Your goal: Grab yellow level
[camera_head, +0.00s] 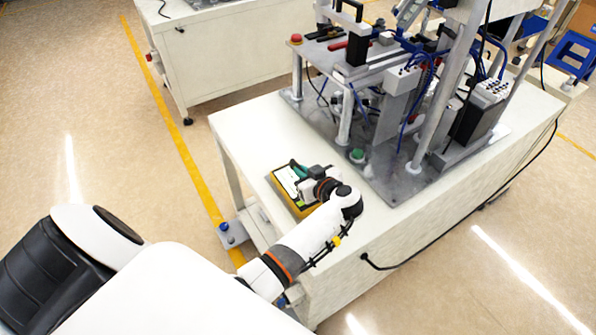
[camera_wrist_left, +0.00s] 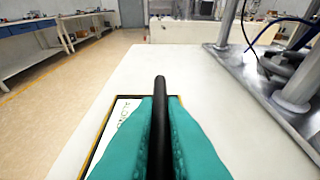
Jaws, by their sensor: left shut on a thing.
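The yellow level (camera_head: 286,180) lies near the left end of the white table, with yellow sides, a black rim and a whitish top. In the left wrist view its whitish face (camera_wrist_left: 119,124) and dark-and-yellow rim show below and left of the fingers. My left gripper (camera_head: 299,173) is over the level, its teal fingers shut on a black bar, apparently the level's handle (camera_wrist_left: 160,100). The fingers and wrist hide part of the level. I cannot tell whether it is lifted off the table. My right gripper is not in view.
A metal fixture plate (camera_head: 402,186) with posts, hoses and devices fills the table's back and right. The white tabletop (camera_head: 250,135) is bare behind the level. Another white table (camera_head: 226,45) stands at the back left. A black cable hangs along the front edge.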

